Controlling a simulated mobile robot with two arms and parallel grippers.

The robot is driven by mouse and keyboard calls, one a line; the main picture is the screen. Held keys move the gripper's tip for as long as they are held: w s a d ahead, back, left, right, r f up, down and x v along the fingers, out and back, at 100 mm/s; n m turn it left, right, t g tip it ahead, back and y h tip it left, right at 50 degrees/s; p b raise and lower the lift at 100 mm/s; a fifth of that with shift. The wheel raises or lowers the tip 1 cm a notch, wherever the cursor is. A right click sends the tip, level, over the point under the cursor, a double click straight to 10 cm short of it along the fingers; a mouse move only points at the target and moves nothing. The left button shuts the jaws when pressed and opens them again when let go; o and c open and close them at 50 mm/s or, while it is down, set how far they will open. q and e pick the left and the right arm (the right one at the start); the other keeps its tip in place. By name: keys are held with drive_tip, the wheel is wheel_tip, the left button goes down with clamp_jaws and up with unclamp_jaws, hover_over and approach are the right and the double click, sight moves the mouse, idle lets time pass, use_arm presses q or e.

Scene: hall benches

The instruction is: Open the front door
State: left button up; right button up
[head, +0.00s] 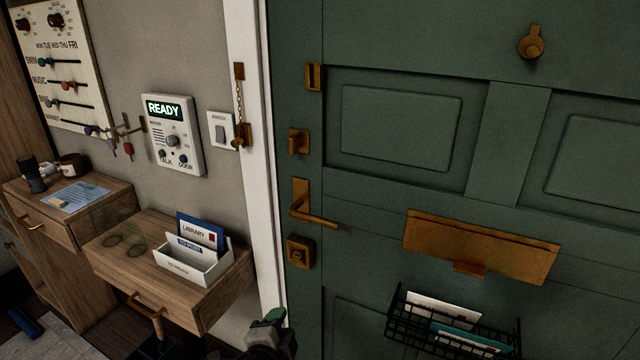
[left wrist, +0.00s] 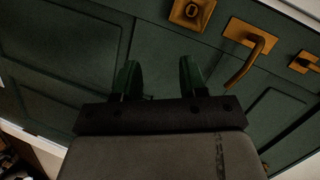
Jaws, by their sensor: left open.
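The green front door (head: 395,190) looks shut against its white frame (head: 256,170). Its brass lever handle (head: 318,217) points right and also shows in the left wrist view (left wrist: 254,58). Below the lever is a square brass lock (head: 300,252), above it a brass latch (head: 298,141). A brass chain (head: 239,103) hangs on the frame, apart from the holder (head: 314,76) on the door. My left gripper (head: 270,318) is low, below the lock in the picture. In its wrist view, its green fingers (left wrist: 160,78) are apart with nothing between them. My right gripper is out of view.
A brass mail slot (head: 480,246) and a wire basket (head: 400,322) with letters are on the door's lower part. Left of the frame are a light switch (head: 220,131), an intercom reading READY (head: 173,135) and a wooden drawer shelf (head: 130,240) with a letter holder (head: 192,265).

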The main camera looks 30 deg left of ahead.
sight(320, 220)
use_arm(q)
drive_tip(key=w+r+m+t+h+p, duration=0.2)
drive_tip(key=w+r+m+p, duration=0.15)
drive_tip(key=r, duration=0.35)
drive_tip(key=w+r+m+t+h+p, duration=0.2)
drive_tip(key=r+m+p, duration=0.3)
drive_tip(key=r, duration=0.3)
drive_tip(key=w, duration=0.7)
drive_tip(key=w+p, duration=0.1)
drive_tip(key=w, duration=0.3)
drive_tip(key=shift+w+d+r, duration=0.1)
drive_tip(key=shift+d+r, duration=0.1)
drive_tip(key=shift+d, duration=0.05)
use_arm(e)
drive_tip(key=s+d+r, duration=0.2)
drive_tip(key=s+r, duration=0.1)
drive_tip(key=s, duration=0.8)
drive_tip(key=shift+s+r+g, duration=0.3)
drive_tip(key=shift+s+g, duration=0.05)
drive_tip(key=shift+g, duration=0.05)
use_arm(q)
drive_tip(key=shift+c, duration=0.3)
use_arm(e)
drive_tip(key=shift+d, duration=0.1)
use_arm(q)
clamp_jaws()
